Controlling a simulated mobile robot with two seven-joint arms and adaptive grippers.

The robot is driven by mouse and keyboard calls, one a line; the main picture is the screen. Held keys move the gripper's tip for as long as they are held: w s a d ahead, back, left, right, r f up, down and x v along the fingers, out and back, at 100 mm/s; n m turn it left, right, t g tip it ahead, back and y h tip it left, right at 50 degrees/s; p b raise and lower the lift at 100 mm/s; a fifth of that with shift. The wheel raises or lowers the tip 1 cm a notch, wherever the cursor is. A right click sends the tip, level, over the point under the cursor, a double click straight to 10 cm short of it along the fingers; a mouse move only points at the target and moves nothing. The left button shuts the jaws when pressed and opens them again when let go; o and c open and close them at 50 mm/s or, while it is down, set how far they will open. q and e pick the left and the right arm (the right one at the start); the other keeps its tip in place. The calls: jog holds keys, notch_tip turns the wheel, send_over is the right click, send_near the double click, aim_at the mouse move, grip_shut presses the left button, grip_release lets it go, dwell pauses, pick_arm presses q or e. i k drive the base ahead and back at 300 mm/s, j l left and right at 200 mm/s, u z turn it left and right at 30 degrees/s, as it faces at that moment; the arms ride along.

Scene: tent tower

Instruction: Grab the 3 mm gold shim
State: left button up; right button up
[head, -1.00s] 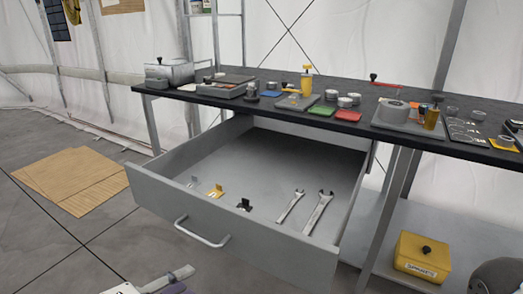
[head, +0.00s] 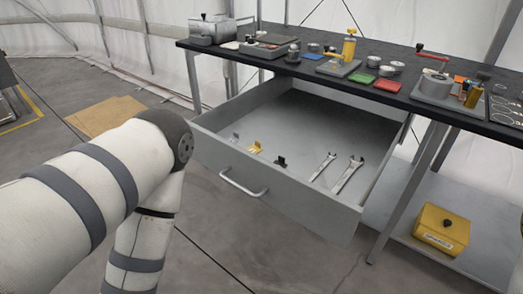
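The gold shim (head: 255,147) is a small yellow piece with an upright tab. It sits in the open grey drawer (head: 300,120), near the front wall. A grey shim (head: 235,138) is to its left and a black one (head: 281,162) to its right. Thickness marks are too small to read. My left arm comes in from the left and bends down in front of the drawer's left side; its gripper is below the picture. My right gripper is not in view.
Two wrenches (head: 348,174) lie in the drawer's right part. The drawer handle (head: 243,184) sticks out in front. The dark workbench (head: 300,62) above carries a grey box, colored plates and several cylinders. A yellow box (head: 441,228) is on the lower shelf at right. The drawer's middle is clear.

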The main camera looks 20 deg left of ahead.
aim_at(256, 148)
jog(key=i+u, duration=0.65)
jog(key=u, duration=0.2)
